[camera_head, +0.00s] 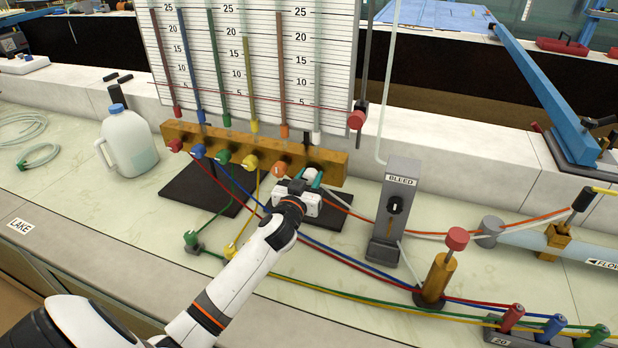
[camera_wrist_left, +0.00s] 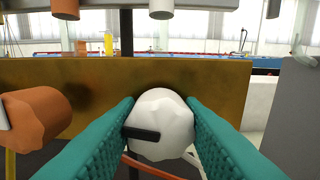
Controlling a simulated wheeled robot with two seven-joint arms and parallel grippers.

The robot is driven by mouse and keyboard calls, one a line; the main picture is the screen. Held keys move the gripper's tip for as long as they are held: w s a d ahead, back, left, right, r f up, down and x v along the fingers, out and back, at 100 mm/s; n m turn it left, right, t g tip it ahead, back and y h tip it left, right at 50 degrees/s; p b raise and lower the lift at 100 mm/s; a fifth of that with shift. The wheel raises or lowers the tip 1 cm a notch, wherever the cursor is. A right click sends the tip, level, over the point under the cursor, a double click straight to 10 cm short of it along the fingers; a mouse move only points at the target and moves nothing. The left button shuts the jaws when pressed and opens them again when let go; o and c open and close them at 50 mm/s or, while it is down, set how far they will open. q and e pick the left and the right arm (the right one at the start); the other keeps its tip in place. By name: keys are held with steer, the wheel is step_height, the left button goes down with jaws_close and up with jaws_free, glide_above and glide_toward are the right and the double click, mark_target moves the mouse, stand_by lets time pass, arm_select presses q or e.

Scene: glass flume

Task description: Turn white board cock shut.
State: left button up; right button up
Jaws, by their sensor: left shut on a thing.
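The white board cock (camera_head: 313,172) is the rightmost of a row of coloured knobs on the brass manifold (camera_head: 334,160) below the manometer board. In the left wrist view the white cock (camera_wrist_left: 165,110) has a lobed knob with a black pointer bar (camera_wrist_left: 141,133) lying nearly level, pointing left. My left gripper (camera_head: 306,181) is on it, its teal fingers (camera_wrist_left: 162,122) on either side of the knob, shut on it. In the head view the gripper hides part of the cock. My right gripper is not in view.
The orange cock (camera_head: 281,170) is close on the left of the white one. The grey BLEED post (camera_head: 394,215) stands to the right. Coloured tubes run across the bench towards a brass post (camera_head: 436,280) with a red knob. A jug (camera_head: 128,142) stands at left.

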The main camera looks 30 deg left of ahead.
arm_select(q)
steer(key=m, duration=0.3)
steer(key=shift+m+p, duration=0.3)
steer(key=shift+m, duration=0.1)
steer(key=m, duration=0.4)
steer(key=shift+m+p, duration=0.3)
steer(key=shift+p, duration=0.05)
steer(key=m, duration=0.4)
steer(key=shift+m+p, duration=0.45)
steer(key=shift+m, duration=1.25)
steer(key=o, duration=1)
